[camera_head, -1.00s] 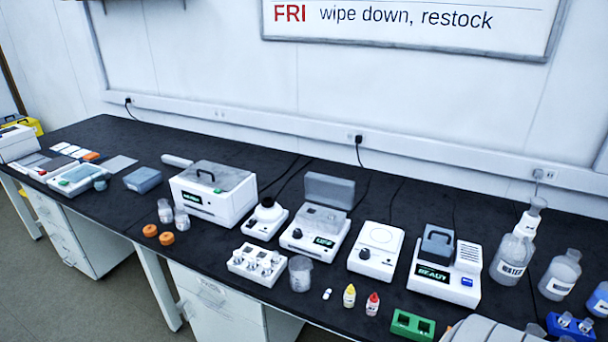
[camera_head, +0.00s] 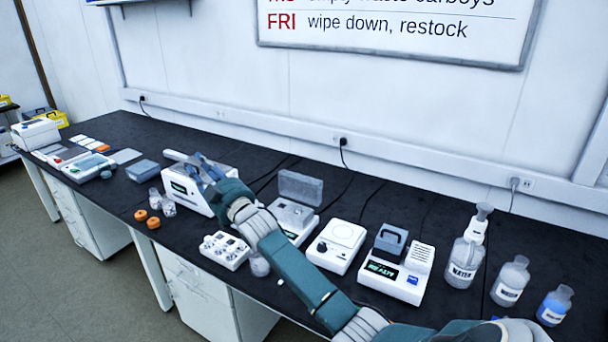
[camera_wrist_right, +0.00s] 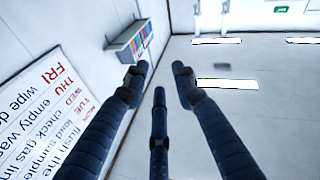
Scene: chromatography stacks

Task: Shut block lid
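A white block heater (camera_head: 298,228) stands mid-bench, partly hidden behind my right arm. Its grey lid (camera_head: 300,187) stands up at the back, so it looks open. A second unit (camera_head: 394,279) with a display has a dark grey handled lid (camera_head: 388,243) that looks down. My right gripper (camera_head: 198,168) is left of the block heater and overlaps the white handled box in the head view. In the right wrist view its three fingers (camera_wrist_right: 160,82) are spread with nothing between them, facing wall and ceiling. My left gripper is not in view.
The white handled box (camera_head: 185,190) is partly covered by my gripper. A white vial rack (camera_head: 224,249) and a beaker (camera_head: 260,264) are near my forearm. A flat round-topped device (camera_head: 336,245) stands right of the heater. Bottles (camera_head: 464,258) stand at the right.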

